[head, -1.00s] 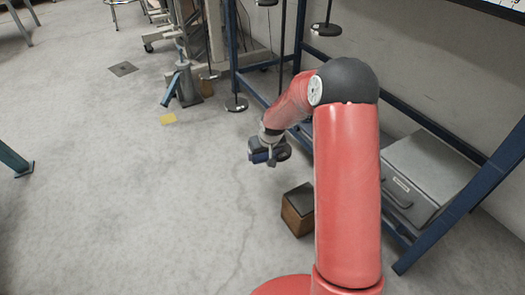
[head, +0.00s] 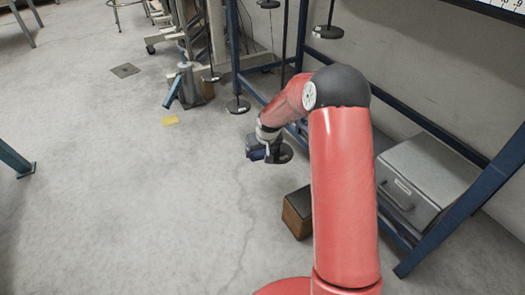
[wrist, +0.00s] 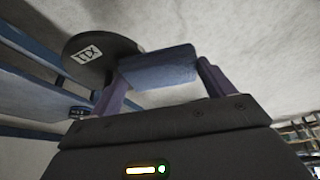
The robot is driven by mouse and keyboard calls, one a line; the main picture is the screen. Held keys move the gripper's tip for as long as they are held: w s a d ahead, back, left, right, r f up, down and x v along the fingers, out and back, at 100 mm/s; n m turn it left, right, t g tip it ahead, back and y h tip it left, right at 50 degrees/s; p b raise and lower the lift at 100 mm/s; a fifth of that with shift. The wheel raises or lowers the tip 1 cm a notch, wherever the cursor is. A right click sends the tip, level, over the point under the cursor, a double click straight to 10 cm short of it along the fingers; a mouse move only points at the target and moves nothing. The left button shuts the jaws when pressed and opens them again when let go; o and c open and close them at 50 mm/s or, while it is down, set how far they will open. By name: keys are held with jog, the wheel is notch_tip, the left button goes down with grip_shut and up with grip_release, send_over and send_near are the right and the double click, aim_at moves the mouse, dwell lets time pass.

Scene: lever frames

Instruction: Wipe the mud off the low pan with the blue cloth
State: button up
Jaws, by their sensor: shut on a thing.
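My gripper (head: 264,147) is shut on the blue cloth (wrist: 158,70), a folded block between the two purplish fingers in the wrist view. A dark round pan (wrist: 92,45) with a white label is just left of the cloth there; I cannot tell whether they touch. In the head view this pan (head: 282,155) shows at the right side of my gripper, low above the floor, partly hidden. I take it for the low pan. I can make out no mud on what shows of it.
The blue frame (head: 443,232) stands right. A brown box (head: 298,212) with a dark top and a grey case (head: 425,180) stand low. A yellow piece (head: 170,120) lies on open floor at left.

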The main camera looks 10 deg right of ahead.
jog(key=shift+s, duration=0.15)
jog(key=shift+s+d, duration=0.25)
jog(key=shift+s, duration=0.4)
jog(key=shift+s+d, duration=0.2)
jog(key=shift+s, duration=0.4)
jog(key=shift+w+a, duration=0.25)
jog(key=shift+w, duration=0.45)
jog(key=shift+w+a, duration=0.2)
jog(key=shift+w, duration=0.45)
jog(key=shift+s, duration=0.1)
jog(key=shift+s+d, duration=0.2)
jog(key=shift+s, duration=0.4)
jog(key=shift+s+d, duration=0.2)
jog(key=shift+s, duration=0.4)
jog(key=shift+w+a, duration=0.2)
jog(key=shift+w, duration=0.45)
jog(key=shift+w+a, duration=0.2)
jog(key=shift+w, duration=0.45)
jog(key=shift+s+f, duration=0.1)
